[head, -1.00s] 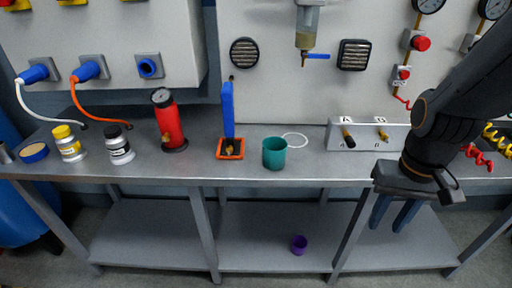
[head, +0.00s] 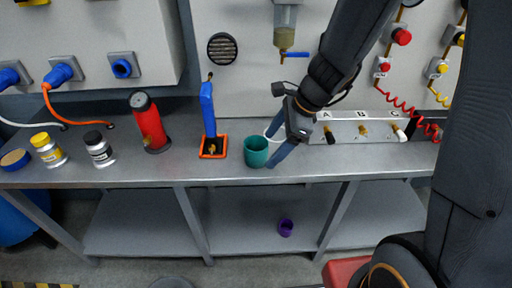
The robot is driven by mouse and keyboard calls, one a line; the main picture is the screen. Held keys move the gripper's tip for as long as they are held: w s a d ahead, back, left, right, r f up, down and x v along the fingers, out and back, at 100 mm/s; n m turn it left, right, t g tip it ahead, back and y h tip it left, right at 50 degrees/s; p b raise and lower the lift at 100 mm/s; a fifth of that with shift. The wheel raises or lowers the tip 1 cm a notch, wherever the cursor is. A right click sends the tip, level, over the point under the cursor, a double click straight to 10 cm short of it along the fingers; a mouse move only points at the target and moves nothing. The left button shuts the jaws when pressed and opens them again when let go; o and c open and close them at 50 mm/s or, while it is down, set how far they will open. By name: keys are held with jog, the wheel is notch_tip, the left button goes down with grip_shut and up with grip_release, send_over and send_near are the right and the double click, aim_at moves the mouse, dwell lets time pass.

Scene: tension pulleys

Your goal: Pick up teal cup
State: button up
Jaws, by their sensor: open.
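The teal cup (head: 256,153) stands upright on the metal workbench (head: 225,171), right of the orange square base with a blue upright. My gripper (head: 271,153) is open and points down and left, with its two blue fingers at the cup's right side. One finger overlaps the cup's right edge in the picture. I cannot tell whether it touches the cup or whether the cup lies between the fingers.
A blue upright on an orange base (head: 212,146) stands close left of the cup. A white ring (head: 268,132) lies behind the cup. A red cylinder (head: 149,124) and small bottles stand farther left. A valve block (head: 357,131) is to the right. A purple cup (head: 286,227) is on the lower shelf.

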aim_at(256, 147)
jog(key=shift+w+a+f+m+t+p, duration=0.15)
jog(key=shift+w+a+f+m+p, duration=0.05)
jog(key=shift+w+a+f+m, duration=0.7)
jog(key=shift+w+a+f+m+t+p, duration=0.25)
jog(key=shift+w+a+f+m, duration=0.3)
jog(key=shift+w+f, duration=0.45)
jog(key=shift+w+a+f+m+t+p, duration=0.1)
jog(key=shift+w+a+f+m+p, duration=0.1)
jog(key=shift+w+a+f+m, duration=0.75)
jog(key=shift+s+d+f, duration=0.2)
jog(key=shift+s, duration=0.1)
jog(key=c, duration=1.2)
jog(key=shift+o, duration=0.2)
jog(key=shift+r+n, duration=0.15)
jog(key=shift+n, duration=0.15)
